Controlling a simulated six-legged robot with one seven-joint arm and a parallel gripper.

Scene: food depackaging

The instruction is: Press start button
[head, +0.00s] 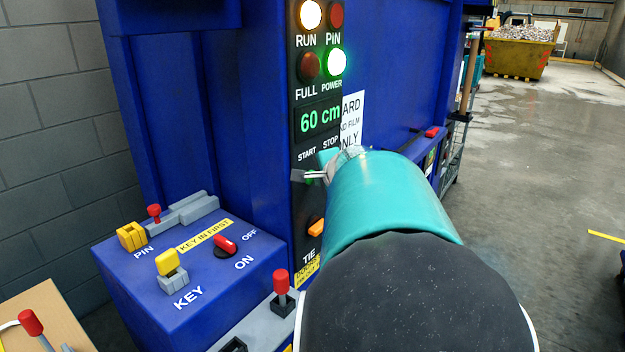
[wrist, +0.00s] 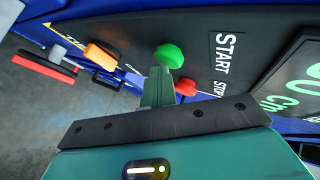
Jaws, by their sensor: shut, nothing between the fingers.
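The green start button (wrist: 169,55) is a round knob on the black panel, beside the START label (wrist: 223,53) in the wrist view. The red stop button (wrist: 185,87) is close by it, near the STOP label. My gripper (wrist: 160,78) is shut and empty. Its tip is right at the green button in the wrist view; I cannot tell whether it touches. In the head view my gripper (head: 312,175) is at the panel below START, and my teal arm hides most of the buttons. The RUN lamp (head: 310,14) is lit, and the POWER lamp (head: 336,62) glows green.
The display (head: 319,119) reads 60 cm. An orange switch (head: 316,227) is below the buttons. A blue key box (head: 200,270) with a red-handled switch (head: 226,244) juts out at left. A red-knobbed lever (head: 281,282) stands near my arm. Open floor lies at right.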

